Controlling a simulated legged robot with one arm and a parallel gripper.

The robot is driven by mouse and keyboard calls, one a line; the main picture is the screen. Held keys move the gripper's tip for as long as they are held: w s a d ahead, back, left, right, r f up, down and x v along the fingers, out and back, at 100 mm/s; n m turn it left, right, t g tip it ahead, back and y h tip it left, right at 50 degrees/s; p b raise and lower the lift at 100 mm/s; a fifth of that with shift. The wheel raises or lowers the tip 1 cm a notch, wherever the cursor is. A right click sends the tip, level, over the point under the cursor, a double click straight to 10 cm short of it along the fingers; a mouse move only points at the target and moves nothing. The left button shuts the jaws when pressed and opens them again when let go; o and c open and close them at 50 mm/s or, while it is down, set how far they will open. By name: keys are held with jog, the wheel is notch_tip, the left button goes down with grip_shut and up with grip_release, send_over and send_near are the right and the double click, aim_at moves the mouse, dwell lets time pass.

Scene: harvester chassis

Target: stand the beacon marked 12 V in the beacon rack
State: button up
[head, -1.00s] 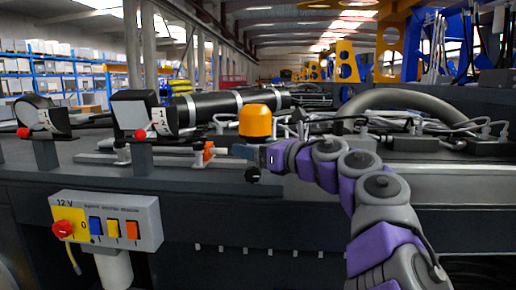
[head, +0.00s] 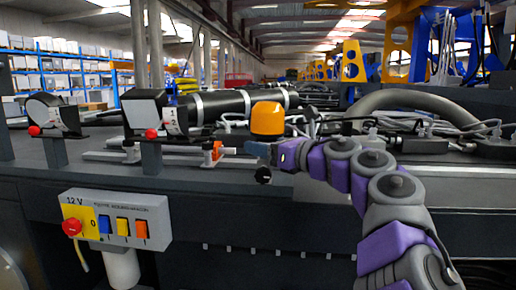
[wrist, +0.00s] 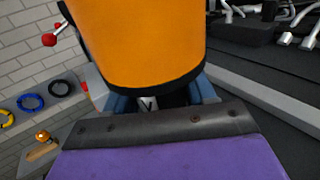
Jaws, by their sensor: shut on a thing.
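An orange beacon (head: 267,118) with a dark base rim stands upright in my gripper (head: 262,150), above the dark chassis deck. The jaws are shut on its lower part. In the wrist view the orange beacon (wrist: 140,45) fills the upper middle, between the blue-grey fingers (wrist: 155,101). A small white label with a "V" shows below its rim; the rest of the label is hidden. A dark round knob shows just below the gripper in the head view. I cannot make out the beacon rack for certain in either view.
A grey switch box (head: 117,222) marked 12 V, with a red knob, hangs on the chassis front at left. A black cylinder (head: 235,102), hoses and cables lie behind. Coloured rings (wrist: 30,102) show at left in the wrist view.

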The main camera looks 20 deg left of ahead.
aim_at(267, 114)
jog(key=shift+w+d+r+p, duration=0.1)
jog(key=shift+d+r+p, duration=0.05)
jog(key=shift+r+p, duration=0.8)
jog(key=shift+w+d+r+p, duration=0.1)
jog(key=shift+r+p, duration=0.6)
jog(key=shift+r, duration=0.4)
jog(key=shift+d+r+p, duration=0.5)
jog(key=shift+d+r, duration=0.1)
jog(key=shift+s+r, duration=0.1)
jog(key=shift+r, duration=0.1)
jog(key=shift+a+r+p, duration=0.3)
jog(key=shift+a+p, duration=0.05)
jog(key=shift+p, duration=0.1)
jog(key=shift+a+r+p, duration=0.4)
jog(key=shift+a+p, duration=0.1)
jog(key=shift+a, duration=0.2)
jog(key=shift+d+r, duration=0.2)
jog(key=shift+r, duration=0.05)
jog(key=shift+d, duration=0.55)
jog(key=shift+a, duration=0.15)
